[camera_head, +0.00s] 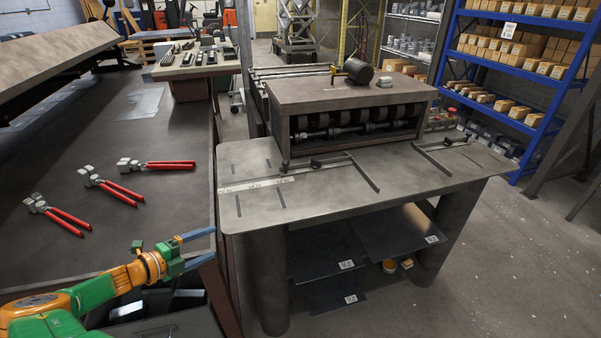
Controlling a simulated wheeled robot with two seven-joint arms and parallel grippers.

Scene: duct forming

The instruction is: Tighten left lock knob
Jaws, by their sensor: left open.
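The duct-forming machine (350,95) stands on a grey metal table (400,170). Two guide bars lie on the tabletop in front of its rollers. A small dark knob (316,163) sits on the left guide bar (362,174); it is too small to tell how tight it is. A similar dark knob (447,142) sits on the right guide bar. My left gripper (205,248) is at the lower left, open and empty, with its blue-tipped fingers apart. It is left of the machine table's near left corner, well apart from the left knob. My right gripper is out of view.
A dark workbench (110,230) on the left holds several red-handled pliers (110,188). The bench edge lies close to my left gripper. Metal sheets (400,230) lie on the shelf under the machine table. Blue shelving (547,85) stands at right. Floor at lower right is clear.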

